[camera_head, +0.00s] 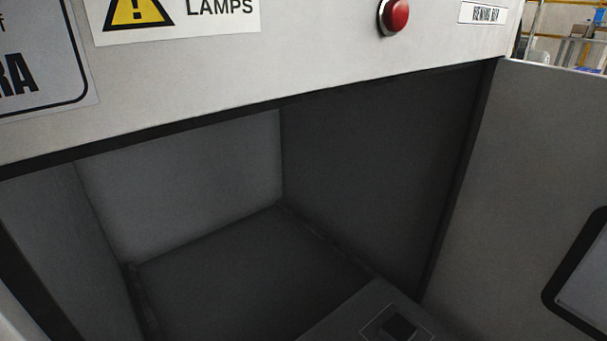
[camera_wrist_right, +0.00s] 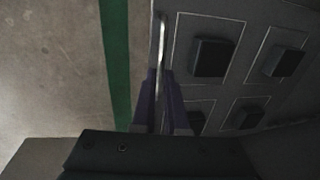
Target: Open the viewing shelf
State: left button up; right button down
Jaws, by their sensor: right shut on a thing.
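The viewing shelf (camera_head: 350,313) is a grey panel at the bottom of the head view, in front of the dark floor of the open bay (camera_head: 215,265). One dark square tile (camera_head: 398,326) in a thin outlined square shows on it. In the right wrist view the shelf (camera_wrist_right: 238,88) carries several such dark tiles. A thin pale bar, the shelf's handle (camera_wrist_right: 162,38), runs along its left edge. My right gripper (camera_wrist_right: 162,76) is shut on this handle, with one finger on each side. My left gripper is in neither view.
The cabinet front (camera_head: 300,60) spans the top, with a red button (camera_head: 393,16) and a yellow warning sign (camera_head: 138,14). An open door panel (camera_head: 515,170) stands at the right of the bay. Bare floor (camera_wrist_right: 50,70) with a green stripe (camera_wrist_right: 116,60) lies beside the shelf.

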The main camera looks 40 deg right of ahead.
jog(key=c, duration=0.9)
grip_release()
jog(key=shift+s, duration=0.1)
jog(key=shift+c, duration=0.2)
jog(key=shift+r+p, duration=0.55)
jog(key=shift+p, duration=0.05)
notch_tip(320, 180, up, 9)
jog(key=s+p, duration=0.2)
jog(key=p, duration=0.5)
jog(key=shift+f+p, duration=0.2)
jog(key=shift+p, duration=0.15)
jog(key=shift+d, duration=0.1)
